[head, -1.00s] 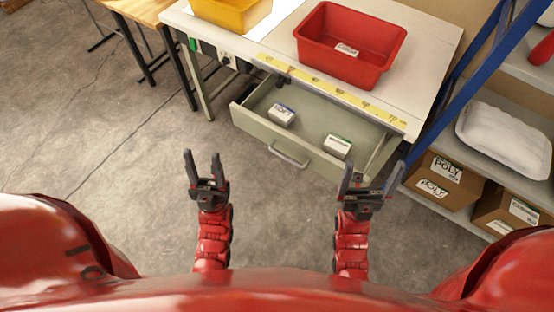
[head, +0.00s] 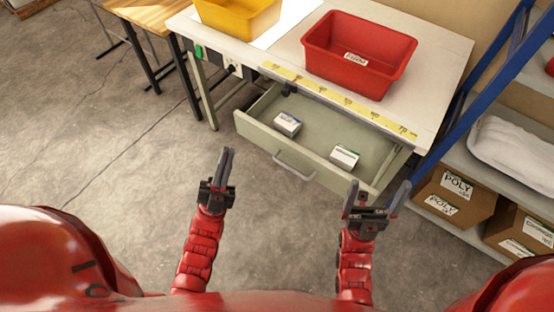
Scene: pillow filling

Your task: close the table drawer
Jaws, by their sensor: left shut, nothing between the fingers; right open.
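The table drawer (head: 318,134) is pulled open below the front edge of the white table (head: 437,70). My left gripper (head: 226,152) is shut and empty, in front of and left of the handle, apart from the drawer. My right gripper (head: 379,186) is open and empty, near the right end of the drawer front; I cannot tell if it touches.
A red bin (head: 358,53) and a yellow bin (head: 238,17) stand on the table, with a yellow ruler strip (head: 338,97) along its front edge. A blue-framed shelf (head: 480,83) with cardboard boxes (head: 452,193) is at the right.

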